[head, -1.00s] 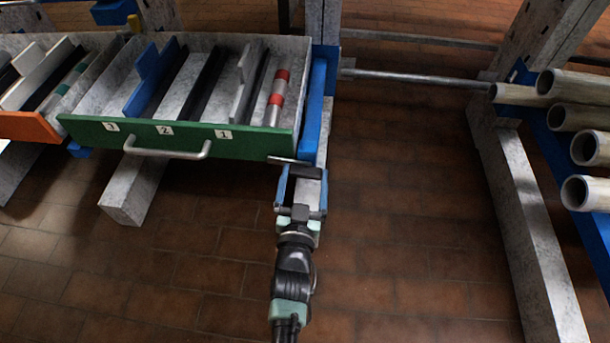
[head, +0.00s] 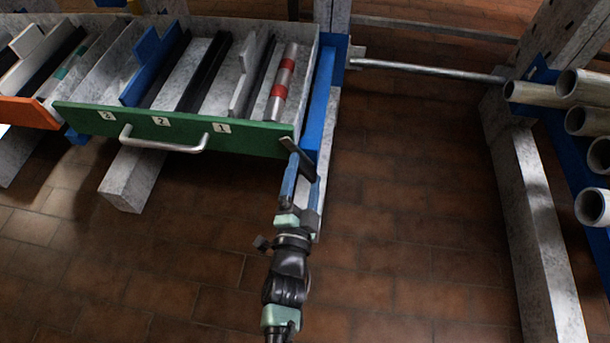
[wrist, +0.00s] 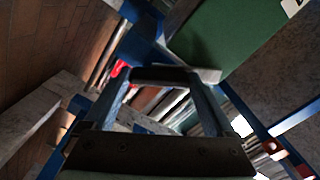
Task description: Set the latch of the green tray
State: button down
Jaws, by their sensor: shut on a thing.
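The green tray (head: 170,130) is the pulled-out drawer with a green front, a metal handle and labels 3, 2 and 1. Its latch (head: 298,156) is a dark bar at the right end of the green front, now slanting down to the right. In the wrist view, a grey bar that looks like the latch (wrist: 203,74) crosses at the fingertips, beside the green front. My gripper (head: 294,172) reaches up from below, shut on the latch. The fingers (wrist: 160,85) show in the wrist view; their exact contact is dark and partly hidden.
A blue rail and grey post (head: 320,105) stand just right of the tray. An orange-fronted tray (head: 25,120) is at left. Pipes (head: 585,120) lie on a rack at far right. The tiled floor between the right-hand posts is clear.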

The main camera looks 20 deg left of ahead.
jog(key=m+b, duration=0.2)
jog(key=m, duration=0.4)
jog(key=shift+f, duration=0.1)
jog(key=shift+m, duration=0.3)
dwell(0.3)
grip_release()
jog(key=shift+s, duration=0.15)
jog(key=p+v, duration=0.3)
jog(key=v, duration=0.9)
jog(key=shift+s, duration=0.4)
jog(key=shift+d, duration=0.15)
